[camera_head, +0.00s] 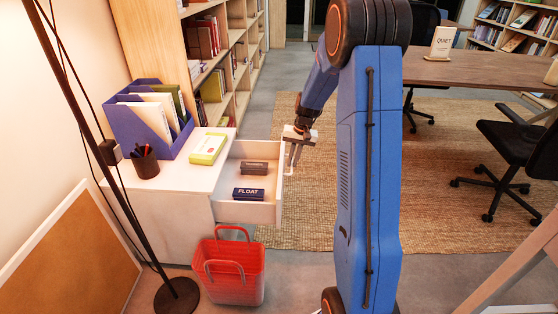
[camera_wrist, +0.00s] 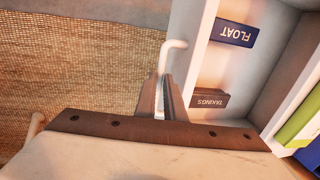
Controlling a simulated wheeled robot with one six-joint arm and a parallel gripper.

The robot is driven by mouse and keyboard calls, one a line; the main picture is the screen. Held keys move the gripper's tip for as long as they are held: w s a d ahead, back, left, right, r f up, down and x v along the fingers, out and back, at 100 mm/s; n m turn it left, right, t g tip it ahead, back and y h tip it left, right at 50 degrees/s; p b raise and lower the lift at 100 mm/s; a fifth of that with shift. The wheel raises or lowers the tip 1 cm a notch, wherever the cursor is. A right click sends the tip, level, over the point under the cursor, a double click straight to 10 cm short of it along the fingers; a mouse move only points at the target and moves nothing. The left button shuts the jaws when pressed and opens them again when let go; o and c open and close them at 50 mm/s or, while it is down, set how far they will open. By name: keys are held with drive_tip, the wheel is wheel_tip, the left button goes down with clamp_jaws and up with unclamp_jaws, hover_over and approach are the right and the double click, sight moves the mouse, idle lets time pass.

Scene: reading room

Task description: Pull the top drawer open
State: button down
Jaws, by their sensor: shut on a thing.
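The top drawer (camera_head: 247,211) of a white cabinet (camera_head: 158,207) stands pulled out to the right, its inside in plain sight. In it lie a dark blue box marked FLOAT (camera_head: 249,194) and a brown box marked TAKINGS (camera_wrist: 209,100). My gripper (camera_head: 292,160) is at the drawer's front panel, on its outer side. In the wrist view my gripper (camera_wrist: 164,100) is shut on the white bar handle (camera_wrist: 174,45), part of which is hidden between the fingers.
A blue file holder (camera_head: 143,120), a pen cup (camera_head: 145,162) and a yellow-green box (camera_head: 208,148) stand on the cabinet. A red basket (camera_head: 235,270) is on the floor below the drawer. A lamp pole stands at left. Woven rug lies to the drawer's right.

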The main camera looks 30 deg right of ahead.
drive_tip(key=shift+s+d, duration=0.35)
drive_tip(key=shift+d, duration=0.2)
drive_tip(key=shift+s+d, duration=0.3)
drive_tip(key=shift+d, duration=0.2)
drive_tip(key=c, duration=1.8)
unclamp_jaws()
drive_tip(key=shift+c, duration=0.2)
wheel_tip(320, 180, up, 17)
drive_tip(key=s+d, duration=0.1)
drive_tip(key=d, duration=0.1)
drive_tip(key=shift+s+d, duration=0.25)
drive_tip(key=shift+d, duration=0.15)
